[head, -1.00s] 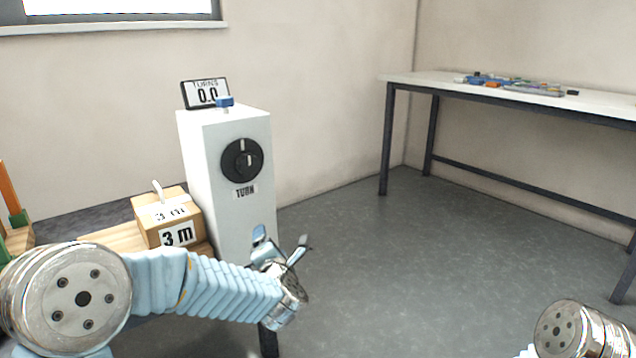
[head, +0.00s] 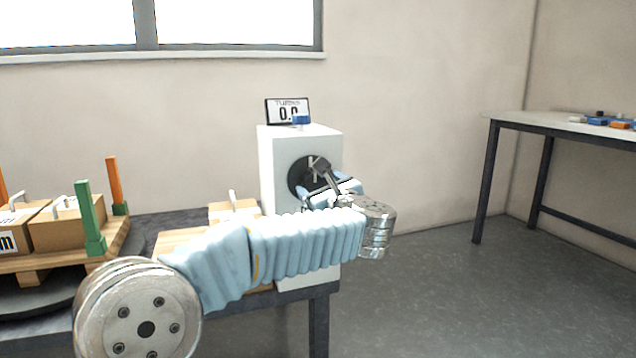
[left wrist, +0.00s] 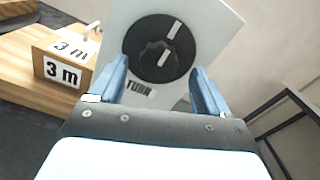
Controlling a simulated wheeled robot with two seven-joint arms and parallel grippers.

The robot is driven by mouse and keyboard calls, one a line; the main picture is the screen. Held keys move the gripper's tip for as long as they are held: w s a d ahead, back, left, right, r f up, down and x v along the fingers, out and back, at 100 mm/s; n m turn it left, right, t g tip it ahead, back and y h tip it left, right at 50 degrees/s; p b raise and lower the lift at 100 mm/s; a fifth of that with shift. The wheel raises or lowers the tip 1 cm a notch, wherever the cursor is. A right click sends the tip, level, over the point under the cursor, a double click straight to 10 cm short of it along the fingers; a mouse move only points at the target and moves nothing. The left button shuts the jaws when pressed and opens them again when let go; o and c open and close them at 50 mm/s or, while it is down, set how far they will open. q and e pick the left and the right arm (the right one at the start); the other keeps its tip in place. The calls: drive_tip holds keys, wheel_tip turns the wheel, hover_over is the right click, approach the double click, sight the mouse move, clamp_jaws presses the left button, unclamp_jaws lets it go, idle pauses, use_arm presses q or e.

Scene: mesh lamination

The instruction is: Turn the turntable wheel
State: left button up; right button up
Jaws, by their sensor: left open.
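The black round wheel (head: 306,176) is on the front of a white box (head: 280,150), partly hidden by my left gripper in the head view. In the left wrist view the wheel (left wrist: 160,48) shows whole, with a raised knob, white marks and a "TURN" label below. My left gripper (head: 332,182) is open and empty in front of the wheel. In the left wrist view its fingers (left wrist: 160,78) stand either side of the wheel's lower part; I cannot tell whether they touch it. A display (head: 288,110) on the box reads "TURNS 0.0". My right gripper is out of view.
A wooden pallet (head: 62,262) with cartons and green and orange posts sits on a dark round turntable (head: 40,302) at left. A carton marked "3 m" (left wrist: 62,68) stands left of the white box. A side table (head: 560,124) stands at right, with open floor between.

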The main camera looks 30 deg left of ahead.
sight(315, 181)
use_arm(q)
drive_tip(key=shift+x, duration=1.5)
drive_tip(key=c, duration=1)
